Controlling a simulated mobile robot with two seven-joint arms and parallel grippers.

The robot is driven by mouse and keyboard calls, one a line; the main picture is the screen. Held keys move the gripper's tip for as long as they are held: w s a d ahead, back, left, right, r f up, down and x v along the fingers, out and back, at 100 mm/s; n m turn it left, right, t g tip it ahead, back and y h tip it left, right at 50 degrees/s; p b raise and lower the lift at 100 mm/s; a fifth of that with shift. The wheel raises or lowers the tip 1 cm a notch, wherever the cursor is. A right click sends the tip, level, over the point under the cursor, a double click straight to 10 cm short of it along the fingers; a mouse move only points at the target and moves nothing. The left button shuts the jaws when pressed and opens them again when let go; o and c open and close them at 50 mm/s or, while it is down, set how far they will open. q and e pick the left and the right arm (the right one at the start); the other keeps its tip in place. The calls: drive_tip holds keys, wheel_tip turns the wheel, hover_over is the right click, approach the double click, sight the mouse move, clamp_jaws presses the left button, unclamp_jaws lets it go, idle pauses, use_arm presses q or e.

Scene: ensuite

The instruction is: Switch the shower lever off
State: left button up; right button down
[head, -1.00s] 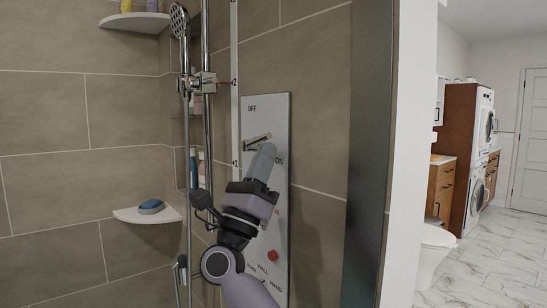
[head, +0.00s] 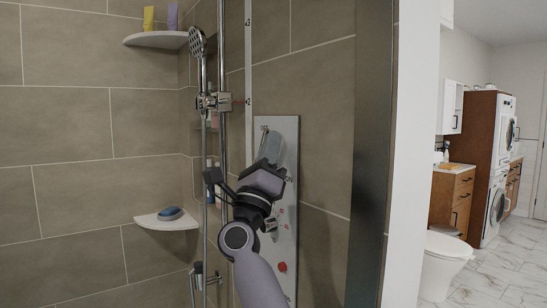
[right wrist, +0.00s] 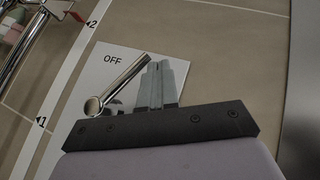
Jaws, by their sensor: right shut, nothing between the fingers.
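The control panel (head: 291,190) is a pale upright plate on the tiled shower wall. The chrome shower lever (right wrist: 119,87) shows in the right wrist view, slanting up to the right below the printed OFF label (right wrist: 112,60). In the head view my right gripper hides this lever. My right gripper (head: 270,147) is in front of the panel's upper part, fingers pointing up. In the right wrist view its grey fingers (right wrist: 159,70) are shut and empty, just right of the lever's upper end; I cannot tell whether they touch it. My left gripper is out of view.
A chrome shower rail (head: 222,150) with a hand shower (head: 198,42) stands left of the panel. A red button (head: 282,267) sits low on the panel. Corner shelves (head: 166,222) are further left. A dark vertical edge (head: 370,150) bounds the shower on the right.

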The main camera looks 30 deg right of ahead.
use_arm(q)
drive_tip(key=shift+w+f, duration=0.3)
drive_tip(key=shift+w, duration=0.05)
use_arm(e)
drive_tip(key=shift+w+a+r, duration=0.15)
drive_tip(key=shift+w+r, duration=1.1)
drive_tip(key=shift+w, duration=0.25)
use_arm(q)
drive_tip(key=shift+b, duration=0.3)
